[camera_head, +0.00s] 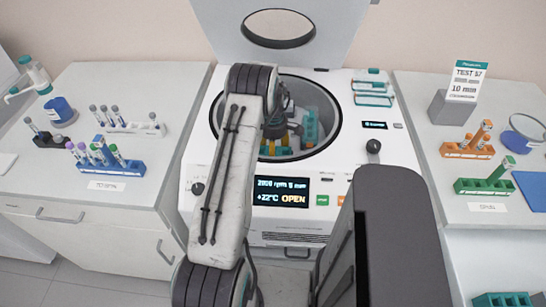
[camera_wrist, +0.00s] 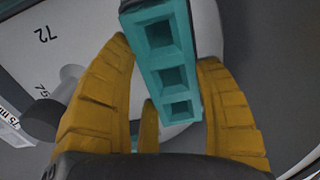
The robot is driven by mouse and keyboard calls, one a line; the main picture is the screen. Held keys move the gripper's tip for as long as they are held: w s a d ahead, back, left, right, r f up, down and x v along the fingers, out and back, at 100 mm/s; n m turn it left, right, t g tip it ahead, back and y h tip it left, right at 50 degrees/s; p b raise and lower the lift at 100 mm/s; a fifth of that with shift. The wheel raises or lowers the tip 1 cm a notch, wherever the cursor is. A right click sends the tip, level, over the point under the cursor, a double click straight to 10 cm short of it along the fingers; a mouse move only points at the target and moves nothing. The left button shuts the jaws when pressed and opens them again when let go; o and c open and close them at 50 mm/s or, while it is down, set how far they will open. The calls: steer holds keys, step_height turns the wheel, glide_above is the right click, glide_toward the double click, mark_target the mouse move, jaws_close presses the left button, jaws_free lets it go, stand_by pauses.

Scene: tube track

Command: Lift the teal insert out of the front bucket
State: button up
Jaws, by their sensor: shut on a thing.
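The teal insert (camera_wrist: 160,42) is a block with a row of square holes, seen in the wrist view between the yellow fingers of my gripper (camera_wrist: 163,62). The fingers are shut on it, one on each side. In the head view my gripper (camera_head: 276,147) is down inside the open centrifuge bowl, partly hidden by my arm. A teal block (camera_head: 312,127) shows at the right of the bowl; I cannot tell whether it is the held one. The front bucket is not clear, so I cannot tell whether the insert is still inside it.
The centrifuge lid (camera_head: 278,30) stands open behind the bowl, and the bowl rim (camera_head: 338,112) surrounds my gripper. Teal racks (camera_head: 372,88) lie on the machine top at right. Tube racks stand on the left bench (camera_head: 85,215) and right bench (camera_head: 500,100).

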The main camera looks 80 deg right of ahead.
steer(key=shift+r, duration=0.15)
step_height(320, 180, up, 10)
steer(key=b, duration=0.1)
steer(key=shift+b, duration=0.4)
stand_by(0.4)
step_height(320, 180, up, 6)
steer(key=p, duration=0.5)
stand_by(0.5)
steer(key=shift+w, duration=0.1)
